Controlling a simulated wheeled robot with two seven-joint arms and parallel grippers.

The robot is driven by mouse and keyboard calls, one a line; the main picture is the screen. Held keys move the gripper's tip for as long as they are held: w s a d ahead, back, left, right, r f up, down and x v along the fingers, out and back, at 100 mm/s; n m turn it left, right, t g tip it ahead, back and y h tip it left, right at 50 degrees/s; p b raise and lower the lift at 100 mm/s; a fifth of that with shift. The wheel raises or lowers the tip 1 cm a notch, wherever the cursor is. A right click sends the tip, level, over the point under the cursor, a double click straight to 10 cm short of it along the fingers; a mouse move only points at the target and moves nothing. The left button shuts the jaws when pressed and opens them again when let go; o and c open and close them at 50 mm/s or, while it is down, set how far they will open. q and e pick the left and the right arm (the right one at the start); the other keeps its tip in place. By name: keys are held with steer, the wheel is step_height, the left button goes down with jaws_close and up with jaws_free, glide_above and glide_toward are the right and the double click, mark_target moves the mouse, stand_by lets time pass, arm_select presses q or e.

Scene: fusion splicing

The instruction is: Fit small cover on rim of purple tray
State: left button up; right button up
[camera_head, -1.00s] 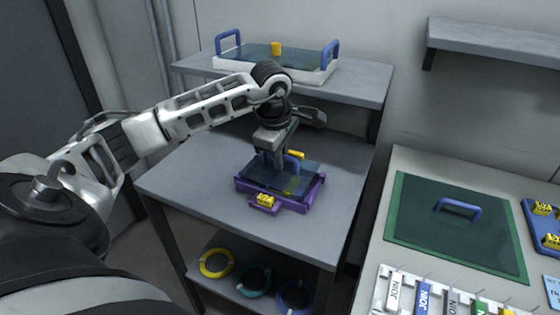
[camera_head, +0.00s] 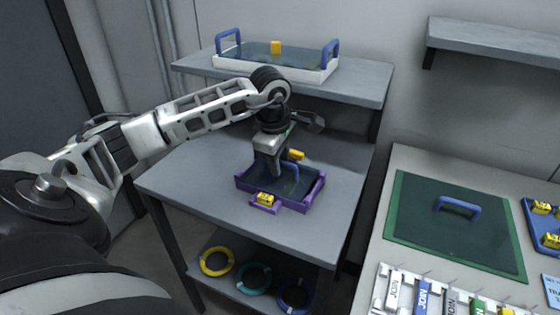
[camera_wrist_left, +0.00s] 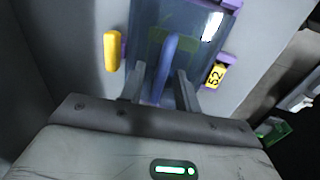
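The purple tray (camera_head: 318,189) sits on the grey table, and it also shows in the wrist view (camera_wrist_left: 232,4). The small dark, see-through cover (camera_head: 289,187) lies flat within the tray's purple outline; I cannot tell whether its edges rest evenly on the rim. Its blue handle (camera_head: 292,168) stands up and also shows in the wrist view (camera_wrist_left: 169,58). My left gripper (camera_head: 268,172) is low over the cover. In the wrist view, its fingers (camera_wrist_left: 161,88) stand apart on either side of the handle, with gaps visible. My right gripper is not in view.
A yellow label (camera_head: 265,198) is on the tray's front tab; a yellow piece (camera_head: 297,155) is behind the tray. A white tray (camera_head: 290,72) with a cover stands on the upper shelf. A green-edged panel (camera_head: 400,239) lies on the right table. The grey table (camera_head: 215,165) is clear left of the tray.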

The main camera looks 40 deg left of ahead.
mark_target(275, 181)
arm_select(q)
step_height(275, 181, up, 11)
steer(key=s, duration=0.2)
steer(key=shift+d, duration=0.35)
steer(key=shift+s, duration=0.1)
